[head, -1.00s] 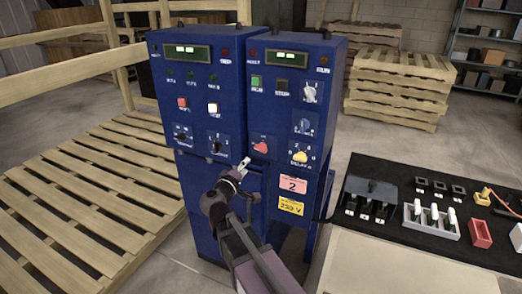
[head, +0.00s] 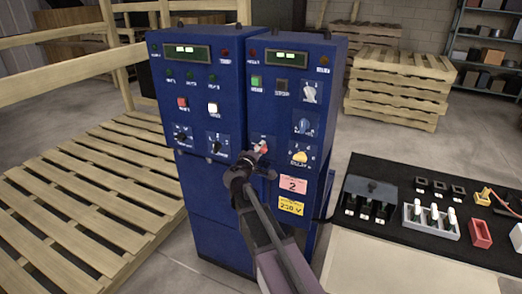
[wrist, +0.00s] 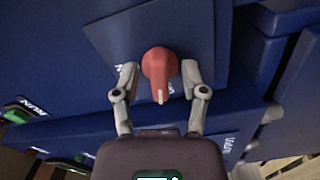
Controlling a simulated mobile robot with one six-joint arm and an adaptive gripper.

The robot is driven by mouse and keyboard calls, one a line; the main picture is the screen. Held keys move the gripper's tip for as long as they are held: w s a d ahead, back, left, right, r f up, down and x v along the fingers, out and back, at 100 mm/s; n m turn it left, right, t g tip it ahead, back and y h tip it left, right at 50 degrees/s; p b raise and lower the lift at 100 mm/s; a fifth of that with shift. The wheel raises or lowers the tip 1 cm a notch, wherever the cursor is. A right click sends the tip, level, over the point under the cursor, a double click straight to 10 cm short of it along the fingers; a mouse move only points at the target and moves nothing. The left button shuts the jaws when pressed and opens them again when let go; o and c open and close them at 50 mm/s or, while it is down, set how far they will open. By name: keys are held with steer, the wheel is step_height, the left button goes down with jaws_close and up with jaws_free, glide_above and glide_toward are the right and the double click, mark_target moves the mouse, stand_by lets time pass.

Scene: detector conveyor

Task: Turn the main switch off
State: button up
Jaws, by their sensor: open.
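The main switch is a red rotary knob (wrist: 159,68) on a blue square plate of the right-hand blue cabinet (head: 294,100). In the wrist view its pointer end is toward the bottom of the picture. My gripper (wrist: 158,80) is open, with one finger on each side of the red knob. A narrow gap shows between each finger and the knob.
Near the red knob are a yellow knob (head: 300,156), a blue knob (head: 304,125) and a grey knob (head: 310,91). A second blue cabinet (head: 195,90) adjoins on the left. A dark bench (head: 400,235) with parts stands at right. Wooden pallets lie at left.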

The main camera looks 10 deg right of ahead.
steer(key=shift+w+d, duration=0.1)
steer(key=c, duration=0.8)
steer(key=shift+o, duration=0.2)
steer(key=shift+n, duration=1.5)
steer(key=o, duration=0.8)
steer(key=shift+c, duration=0.2)
